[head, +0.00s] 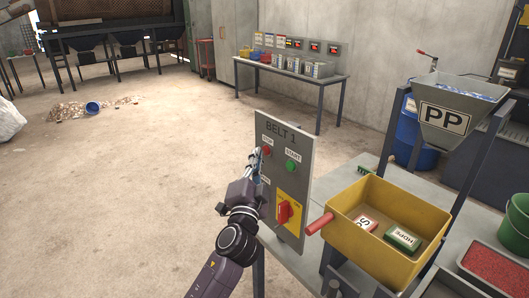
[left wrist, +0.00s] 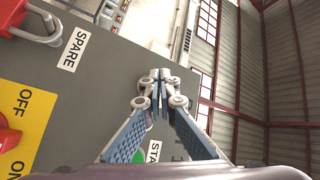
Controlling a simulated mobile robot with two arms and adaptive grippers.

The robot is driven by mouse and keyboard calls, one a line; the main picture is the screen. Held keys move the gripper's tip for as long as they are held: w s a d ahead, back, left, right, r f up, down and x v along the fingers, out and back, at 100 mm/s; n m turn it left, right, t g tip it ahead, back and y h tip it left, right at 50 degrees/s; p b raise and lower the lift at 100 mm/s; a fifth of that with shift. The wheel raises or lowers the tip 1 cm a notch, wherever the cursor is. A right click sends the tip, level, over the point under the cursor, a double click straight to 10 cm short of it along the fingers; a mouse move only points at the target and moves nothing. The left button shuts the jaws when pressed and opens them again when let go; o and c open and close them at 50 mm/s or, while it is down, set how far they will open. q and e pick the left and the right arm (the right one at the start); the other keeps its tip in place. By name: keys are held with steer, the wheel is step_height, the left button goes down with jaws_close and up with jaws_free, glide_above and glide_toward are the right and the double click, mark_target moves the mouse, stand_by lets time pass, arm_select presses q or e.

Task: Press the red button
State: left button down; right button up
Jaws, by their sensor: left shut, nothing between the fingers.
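A grey control panel marked BELT 1 (head: 302,148) stands upright in the head view. Its red button (head: 267,149) sits at the upper left under a small label, left of the green START button (head: 290,165). My left gripper (head: 257,156) is shut and empty, its tips close to the panel beside the red button. I cannot tell whether they touch. I cannot make out the red button there. My right gripper is out of view.
A red rotary switch (head: 283,211) on a yellow plate is lower on the panel. A SPARE label (left wrist: 73,48) and a padlock-like red thing (left wrist: 38,22) show in the left wrist view. A yellow bin (head: 340,226) and PP hopper (head: 445,118) stand to the right.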

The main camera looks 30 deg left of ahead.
arm_select(q)
steer(key=shift+w+d, duration=0.2)
steer(key=shift+w, duration=0.2)
stand_by(0.7)
steer(key=shift+s, duration=0.1)
steer(key=shift+s+a, duration=0.35)
steer(key=shift+s, duration=0.4)
steer(key=s, duration=0.1)
steer(key=s+a, duration=0.1)
steer(key=s, duration=0.1)
steer(key=s+a, duration=0.1)
steer(key=shift+s+p, duration=0.3)
steer(key=shift+p, duration=0.05)
stand_by(0.8)
